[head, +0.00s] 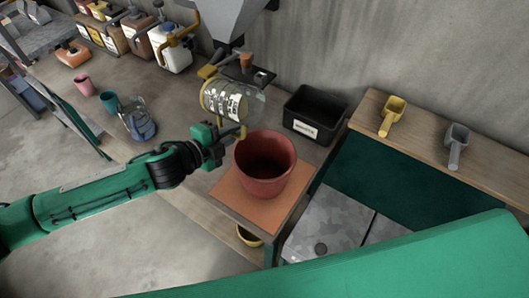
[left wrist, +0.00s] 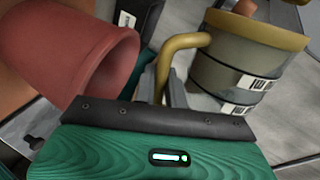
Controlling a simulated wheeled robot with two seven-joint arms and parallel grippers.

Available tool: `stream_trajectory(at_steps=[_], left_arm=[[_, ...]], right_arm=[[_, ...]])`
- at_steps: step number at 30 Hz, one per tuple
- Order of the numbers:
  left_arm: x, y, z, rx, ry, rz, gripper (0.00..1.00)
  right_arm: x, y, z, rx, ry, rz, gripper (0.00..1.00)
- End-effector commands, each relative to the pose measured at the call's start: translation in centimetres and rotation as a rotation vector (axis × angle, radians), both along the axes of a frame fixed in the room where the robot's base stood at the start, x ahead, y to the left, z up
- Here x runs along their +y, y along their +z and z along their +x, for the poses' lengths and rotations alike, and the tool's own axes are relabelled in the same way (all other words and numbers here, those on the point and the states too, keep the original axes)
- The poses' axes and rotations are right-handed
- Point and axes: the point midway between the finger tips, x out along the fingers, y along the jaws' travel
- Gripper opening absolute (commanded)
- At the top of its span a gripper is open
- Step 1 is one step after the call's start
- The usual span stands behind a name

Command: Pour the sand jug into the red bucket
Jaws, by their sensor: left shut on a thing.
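The jug (head: 228,99) is a clear container with a yellow rim, a yellow handle and a white label. In the head view it is tilted well over, above and behind the red bucket. My left gripper (head: 232,139) is shut on the jug's handle, just left of the bucket's rim. The left wrist view shows the handle (left wrist: 178,50) between the fingers and the jug (left wrist: 235,72) beyond. The red bucket (head: 264,180) stands upright and open on an orange mat; it also shows in the left wrist view (left wrist: 60,45). I cannot make out sand in either. My right gripper is not in view.
A black bin (head: 310,117) with a label stands behind the bucket to the right. A grey hopper (head: 228,18) hangs above the jug. A yellow scoop (head: 391,117) and a grey scoop (head: 457,146) lie on the right ledge. Several labelled containers line the back left.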

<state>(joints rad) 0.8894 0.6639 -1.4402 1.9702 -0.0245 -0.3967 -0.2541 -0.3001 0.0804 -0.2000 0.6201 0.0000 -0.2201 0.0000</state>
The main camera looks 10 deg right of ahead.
Motion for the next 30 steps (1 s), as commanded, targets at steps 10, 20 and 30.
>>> stream_trajectory(at_steps=[10, 20, 30], left_arm=[[-0.2, -1.0, -0.2, -0.041, 0.0, 0.025, 0.0], [-0.4, -2.2, -0.4, -0.076, 0.002, 0.051, 0.0], [-0.3, -1.8, -0.3, -0.113, 0.003, 0.078, 0.0]], right_arm=[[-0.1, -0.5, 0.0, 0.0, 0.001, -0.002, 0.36], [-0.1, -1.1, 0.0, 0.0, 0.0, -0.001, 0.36], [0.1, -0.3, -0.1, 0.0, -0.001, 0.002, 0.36]])
